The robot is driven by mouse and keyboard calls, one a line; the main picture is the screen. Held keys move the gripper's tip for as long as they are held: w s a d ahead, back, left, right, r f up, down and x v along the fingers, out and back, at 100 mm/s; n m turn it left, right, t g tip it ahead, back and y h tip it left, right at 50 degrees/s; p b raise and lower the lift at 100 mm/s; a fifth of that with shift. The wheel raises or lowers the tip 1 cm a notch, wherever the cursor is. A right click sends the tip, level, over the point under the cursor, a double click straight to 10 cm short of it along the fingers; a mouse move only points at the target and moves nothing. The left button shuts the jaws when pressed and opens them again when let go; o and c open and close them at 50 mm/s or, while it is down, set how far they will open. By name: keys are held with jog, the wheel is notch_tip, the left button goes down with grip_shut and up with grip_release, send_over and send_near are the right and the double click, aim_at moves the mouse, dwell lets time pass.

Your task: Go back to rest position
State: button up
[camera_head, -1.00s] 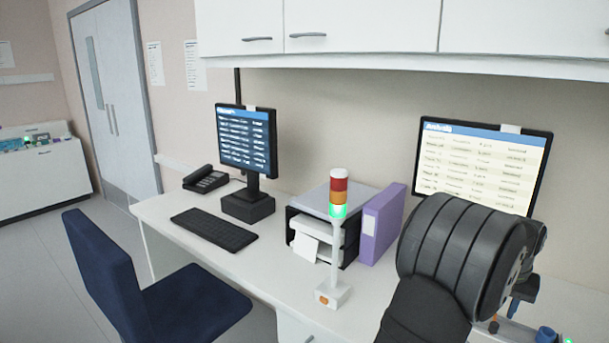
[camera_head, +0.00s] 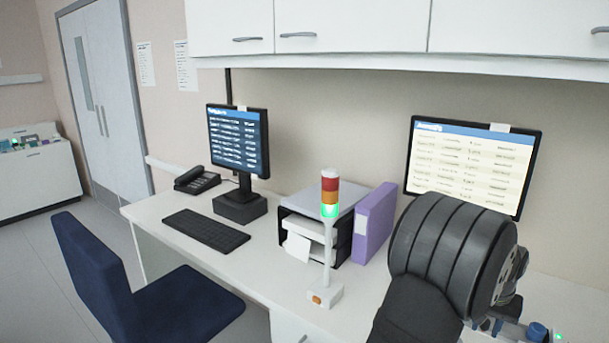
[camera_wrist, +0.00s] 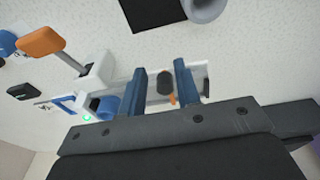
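My gripper (camera_wrist: 164,82) is in the wrist view with its two blue fingers apart. It looks open, with nothing clearly held. A dark rounded piece with an orange bit (camera_wrist: 165,88) shows in the gap between the fingers, seemingly beyond them on a white holder. In the head view, my thick dark arm stands at the lower right and hides most of the gripper; only small blue and dark parts show beside it.
A signal tower (camera_head: 328,238) with a green light stands on the white desk (camera_head: 262,268), beside a paper tray (camera_head: 297,240) and a purple binder (camera_head: 373,224). A monitor (camera_head: 470,163) is behind my arm. A white device with an orange paddle (camera_wrist: 42,41) lies near the fingers.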

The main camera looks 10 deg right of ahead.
jog(key=shift+w+d, duration=0.3)
jog(key=shift+w+d+r, duration=0.55)
jog(key=shift+w+d, duration=0.05)
notch_tip(320, 180, up, 4)
jog(key=shift+f, duration=0.25)
notch_tip(320, 180, down, 4)
jog(key=shift+s+a+f, duration=0.1)
jog(key=shift+f, duration=0.1)
jog(key=s+a, duration=0.3)
jog(key=shift+s+a+r, duration=0.1)
jog(key=shift+s+r, duration=0.05)
jog(key=shift+r, duration=0.1)
notch_tip(320, 180, up, 15)
jog(key=w+d+m+y, duration=0.1)
jog(key=w+d+m, duration=0.1)
jog(key=m, duration=1.4)
jog(key=shift+r+g, duration=0.2)
jog(key=shift+g, duration=0.2)
